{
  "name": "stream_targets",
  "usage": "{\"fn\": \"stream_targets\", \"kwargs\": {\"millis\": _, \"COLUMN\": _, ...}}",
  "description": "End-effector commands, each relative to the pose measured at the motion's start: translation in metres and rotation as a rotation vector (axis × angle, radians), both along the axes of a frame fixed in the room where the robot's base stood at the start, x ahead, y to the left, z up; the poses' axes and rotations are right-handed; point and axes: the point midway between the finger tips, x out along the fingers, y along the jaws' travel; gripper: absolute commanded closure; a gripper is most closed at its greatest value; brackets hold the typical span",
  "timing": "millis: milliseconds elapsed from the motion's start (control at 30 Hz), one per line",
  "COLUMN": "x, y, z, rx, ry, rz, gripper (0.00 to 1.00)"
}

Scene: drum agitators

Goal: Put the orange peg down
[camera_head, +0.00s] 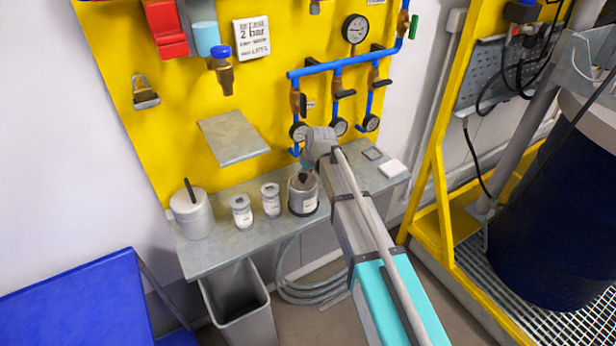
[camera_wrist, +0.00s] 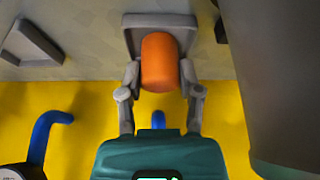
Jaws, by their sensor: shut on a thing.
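The orange peg (camera_wrist: 160,62) is between the two fingers of my gripper (camera_wrist: 160,78) in the wrist view. My gripper is shut on it from both sides. The peg overlaps a square grey tray or holder (camera_wrist: 133,33) on the grey shelf. I cannot tell whether the peg touches it or hangs just above it. In the head view my arm reaches over the shelf, and the wrist hides the fingers and the peg.
A second square grey frame (camera_wrist: 30,45) lies on the shelf (camera_head: 240,243). A grey can (camera_head: 302,193) stands close to my gripper, with two small jars (camera_head: 270,199) beside it. The yellow panel (camera_head: 120,60) with blue pipes and gauges rises behind.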

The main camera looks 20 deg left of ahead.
Motion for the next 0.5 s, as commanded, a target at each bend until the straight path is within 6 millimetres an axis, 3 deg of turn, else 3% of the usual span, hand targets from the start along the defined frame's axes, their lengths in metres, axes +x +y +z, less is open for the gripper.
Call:
{"fn": "stream_targets", "kwargs": {"millis": 467, "x": 0.0000, "y": 0.0001, "z": -0.0043, "rx": 0.000, "ry": 0.000, "rz": 0.000, "gripper": 1.00}}
{"fn": "stream_targets", "kwargs": {"millis": 500, "x": 0.0000, "y": 0.0001, "z": -0.0032, "rx": 0.000, "ry": 0.000, "rz": 0.000, "gripper": 0.48}}
